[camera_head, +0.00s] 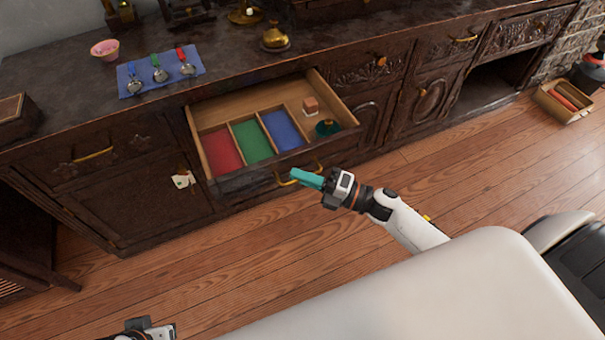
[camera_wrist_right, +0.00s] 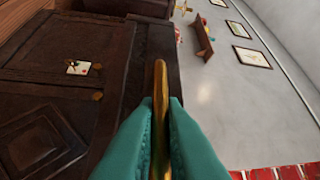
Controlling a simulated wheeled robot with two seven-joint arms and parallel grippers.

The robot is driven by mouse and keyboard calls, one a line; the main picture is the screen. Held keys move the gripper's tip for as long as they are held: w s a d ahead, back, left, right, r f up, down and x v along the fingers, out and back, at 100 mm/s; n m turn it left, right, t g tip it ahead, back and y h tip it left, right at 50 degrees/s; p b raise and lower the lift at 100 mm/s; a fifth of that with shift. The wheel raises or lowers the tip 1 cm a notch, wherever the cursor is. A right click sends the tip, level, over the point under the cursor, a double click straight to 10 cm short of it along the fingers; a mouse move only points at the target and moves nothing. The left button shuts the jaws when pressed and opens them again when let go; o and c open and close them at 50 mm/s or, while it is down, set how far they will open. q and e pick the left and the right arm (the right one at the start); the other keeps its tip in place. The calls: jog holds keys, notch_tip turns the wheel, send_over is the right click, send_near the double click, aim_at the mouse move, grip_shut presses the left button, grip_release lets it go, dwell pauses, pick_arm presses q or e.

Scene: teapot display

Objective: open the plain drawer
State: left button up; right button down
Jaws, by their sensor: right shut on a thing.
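The plain drawer (camera_head: 240,182) of the dark wooden sideboard stands pulled out in the head view. Its inside shows red, green and blue lined compartments and a bare wood part at right. Its brass handle (camera_head: 284,181) is on the front face. My right gripper (camera_head: 296,176) has teal fingers at this handle. In the right wrist view the fingers are shut on the brass handle (camera_wrist_right: 160,110), one on each side. My left gripper's fingers are not in view.
A small pinkish block (camera_head: 310,104) and a dark green round object (camera_head: 327,128) sit in the drawer's right part. On the counter lie a blue cloth (camera_head: 160,72) with spoons and a pink bowl (camera_head: 104,48). A crate (camera_head: 562,102) stands at far right. The floor in front is clear.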

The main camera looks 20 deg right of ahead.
jog(key=c, duration=1.5)
grip_release()
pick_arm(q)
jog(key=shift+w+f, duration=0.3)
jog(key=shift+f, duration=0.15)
pick_arm(e)
jog(key=v, duration=1.2)
jog(key=shift+f, duration=0.1)
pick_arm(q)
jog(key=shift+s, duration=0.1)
